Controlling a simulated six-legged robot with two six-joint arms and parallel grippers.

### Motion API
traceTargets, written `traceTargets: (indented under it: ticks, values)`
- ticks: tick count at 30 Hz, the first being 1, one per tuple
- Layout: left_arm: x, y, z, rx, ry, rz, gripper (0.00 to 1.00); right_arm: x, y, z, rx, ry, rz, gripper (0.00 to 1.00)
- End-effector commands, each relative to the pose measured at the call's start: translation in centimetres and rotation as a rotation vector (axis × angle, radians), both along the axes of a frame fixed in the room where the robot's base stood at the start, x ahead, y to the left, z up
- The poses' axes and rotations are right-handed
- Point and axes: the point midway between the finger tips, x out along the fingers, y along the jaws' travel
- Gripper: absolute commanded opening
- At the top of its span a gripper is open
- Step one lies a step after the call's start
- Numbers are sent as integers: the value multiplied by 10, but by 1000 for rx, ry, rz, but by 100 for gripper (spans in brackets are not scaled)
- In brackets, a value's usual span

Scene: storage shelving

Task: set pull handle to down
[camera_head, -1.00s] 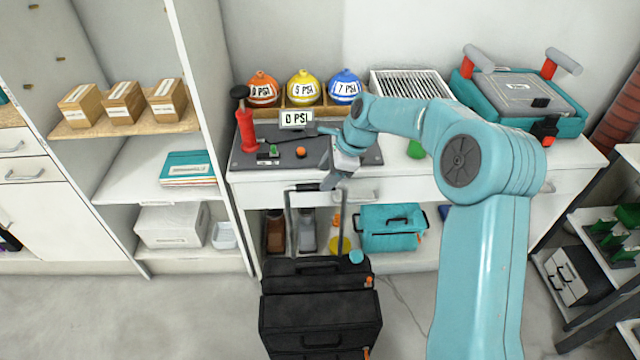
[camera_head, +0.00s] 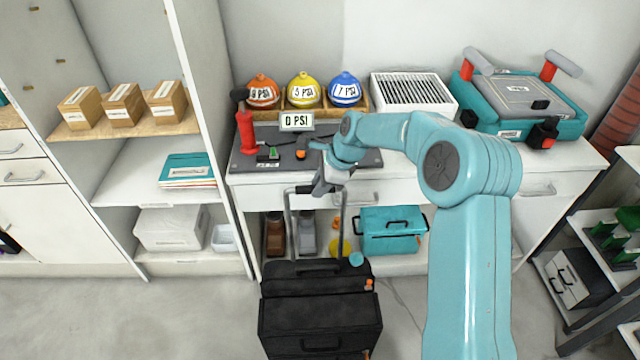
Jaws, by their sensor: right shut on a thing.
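The black rolling case (camera_head: 320,318) stands on the floor in front of the white workbench. Its grey pull handle (camera_head: 288,222) is extended upward, with two uprights rising from the case to a top bar. My right gripper (camera_head: 322,188) is at the right part of the top bar and shut on the pull handle. The gripper hides part of the bar and the fingertips are hard to make out. My left gripper is not in view.
The workbench (camera_head: 400,185) behind carries a red pump (camera_head: 246,132), a 0 PSI sign, three coloured balls and a teal case (camera_head: 560,122). A teal toolbox (camera_head: 390,240) sits on the shelf below. The floor left of the rolling case is clear.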

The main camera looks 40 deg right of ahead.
Motion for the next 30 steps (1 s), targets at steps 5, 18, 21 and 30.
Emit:
traceTargets:
  ticks: [5, 18, 21, 30]
  values:
    - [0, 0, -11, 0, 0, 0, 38, -1, 1, -23, 2, 5, 1, 0]
    - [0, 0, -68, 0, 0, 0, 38, -1, 1, -159, 4, 7, 0, 0]
    - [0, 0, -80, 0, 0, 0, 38, -1, 1, -190, 4, 7, 1, 0]
    - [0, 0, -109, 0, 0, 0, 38, -1, 1, -257, 2, 4, 2, 0]
